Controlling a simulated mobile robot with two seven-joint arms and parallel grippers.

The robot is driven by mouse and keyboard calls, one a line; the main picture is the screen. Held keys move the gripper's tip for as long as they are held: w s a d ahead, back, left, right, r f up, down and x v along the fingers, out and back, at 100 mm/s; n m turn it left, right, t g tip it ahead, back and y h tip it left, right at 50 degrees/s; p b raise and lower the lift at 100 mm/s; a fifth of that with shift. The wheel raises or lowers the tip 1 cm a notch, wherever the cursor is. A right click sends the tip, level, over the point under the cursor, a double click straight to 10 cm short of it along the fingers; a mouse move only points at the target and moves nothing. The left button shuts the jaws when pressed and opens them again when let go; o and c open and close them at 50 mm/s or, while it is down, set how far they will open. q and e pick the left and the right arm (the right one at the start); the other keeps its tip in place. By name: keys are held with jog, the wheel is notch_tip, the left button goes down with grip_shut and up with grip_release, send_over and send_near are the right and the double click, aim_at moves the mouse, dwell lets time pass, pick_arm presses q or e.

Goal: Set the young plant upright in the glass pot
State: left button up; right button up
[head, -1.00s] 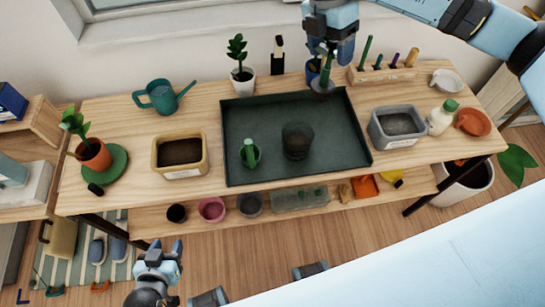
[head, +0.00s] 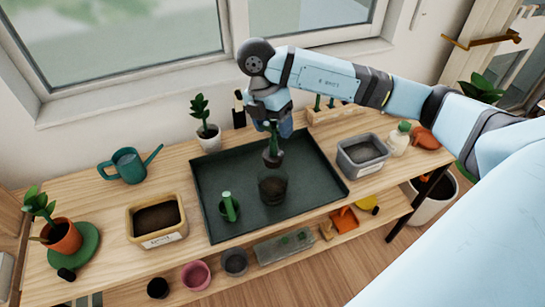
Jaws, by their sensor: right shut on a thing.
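My right gripper (head: 270,122) is shut on the young plant (head: 272,142), which hangs roughly upright with its dark root ball (head: 272,159) at the bottom. The upper part of the plant is partly hidden by the gripper. The glass pot (head: 272,188) stands in the dark green tray (head: 312,193) and has dark soil inside. In the picture the root ball is just above the pot's rim; I cannot tell how large the gap is. My left gripper is not in view.
A tan soil tub (head: 157,219), watering can (head: 128,166) and potted plant (head: 207,135) are to the left. A grey tub (head: 362,153) and white bottle (head: 398,140) are to the right.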

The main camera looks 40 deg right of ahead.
aim_at(272, 139)
notch_tip(272, 139, down, 6)
jog(key=shift+r, duration=0.15)
jog(key=shift+f, duration=2.2)
jog(key=shift+f+b, duration=0.35)
jog(key=shift+f, duration=0.25)
jog(key=o, duration=1.2)
jog(key=shift+r, duration=0.1)
jog(key=shift+o, duration=0.2)
jog(key=shift+r, duration=0.1)
